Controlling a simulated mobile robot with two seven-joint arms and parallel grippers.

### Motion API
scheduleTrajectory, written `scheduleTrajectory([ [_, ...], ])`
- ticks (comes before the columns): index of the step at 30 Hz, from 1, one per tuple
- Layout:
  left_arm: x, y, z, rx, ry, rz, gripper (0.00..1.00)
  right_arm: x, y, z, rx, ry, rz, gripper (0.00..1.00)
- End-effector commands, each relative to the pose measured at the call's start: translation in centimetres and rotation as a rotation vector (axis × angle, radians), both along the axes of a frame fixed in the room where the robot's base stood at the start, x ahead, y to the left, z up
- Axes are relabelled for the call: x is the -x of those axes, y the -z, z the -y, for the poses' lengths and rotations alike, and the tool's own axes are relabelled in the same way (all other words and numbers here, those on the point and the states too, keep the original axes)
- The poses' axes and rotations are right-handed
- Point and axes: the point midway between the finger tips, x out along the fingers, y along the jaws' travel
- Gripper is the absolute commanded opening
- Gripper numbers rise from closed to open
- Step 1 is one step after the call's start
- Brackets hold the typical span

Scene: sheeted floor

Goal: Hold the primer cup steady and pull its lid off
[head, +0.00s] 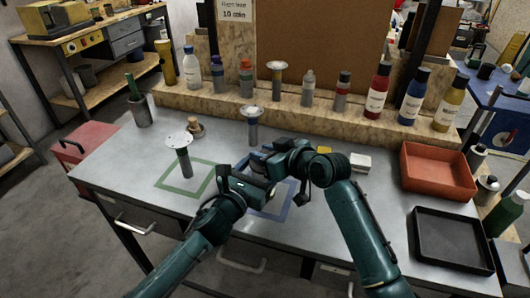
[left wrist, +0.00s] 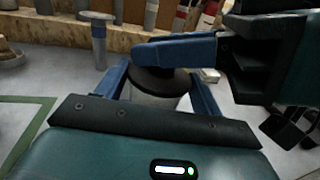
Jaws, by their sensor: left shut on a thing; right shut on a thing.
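The primer cup (left wrist: 150,98) is a pale grey cup standing between the blue fingers of my left gripper (left wrist: 160,92) in the left wrist view. Its dark round lid (left wrist: 160,82) sits on or just over the rim; I cannot tell if there is a gap. My left gripper is shut on the cup's sides. My right gripper (head: 262,168) comes in from the right above the left one and is shut on the lid; one blue finger (left wrist: 180,48) shows over it. In the head view the grippers hide the cup and lid, near the blue taped square (head: 278,212).
A green taped square (head: 195,188) lies left, with a flanged grey post (head: 184,160) at it. Another flanged post (head: 252,128) stands behind the grippers. Several bottles line the wooden ledge (head: 325,112). A red bin (head: 436,172) and black tray (head: 452,238) are at right.

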Motion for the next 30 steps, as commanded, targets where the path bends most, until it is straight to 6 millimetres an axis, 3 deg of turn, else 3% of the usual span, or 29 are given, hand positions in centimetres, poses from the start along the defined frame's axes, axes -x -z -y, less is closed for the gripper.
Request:
scheduleTrajectory([
  [8,0.0,0.0,0.0,0.000,-0.001,-0.001,0.26,0.0,0.0,0.0,0.000,0.000,0.000,0.00],
  [30,0.0,0.7,-0.2,-0.009,-0.006,-0.012,0.26,0.0,-2.6,-0.2,-0.010,-0.003,0.011,0.00],
])
